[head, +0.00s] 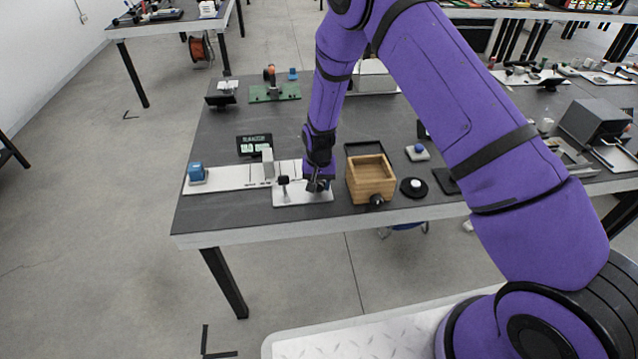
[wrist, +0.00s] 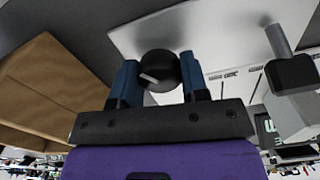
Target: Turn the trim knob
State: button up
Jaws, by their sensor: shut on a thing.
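The trim knob (wrist: 158,72) is a round black knob with a pale pointer mark, seen in the wrist view on a white panel (wrist: 200,28). My gripper (wrist: 160,78) has its two blue fingers on either side of the knob, shut on it. In the head view my gripper (head: 318,184) points down over the white panel (head: 300,196) on the dark table. The knob is hidden behind the gripper there.
A wooden box (head: 370,178) stands close to the right of my gripper. A black lever (head: 284,186) stands on the panel to the left. A grey block (head: 268,163) and a blue block (head: 196,172) are farther left. A small display (head: 254,144) stands behind.

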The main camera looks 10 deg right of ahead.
aim_at(319, 182)
jog(key=n, duration=1)
jog(key=shift+n, duration=0.3)
dwell(0.4)
jog(key=o, duration=0.9)
jog(key=shift+o, duration=0.2)
jog(key=shift+r, duration=0.1)
notch_tip(319, 182, up, 11)
jog(key=shift+f, duration=0.2)
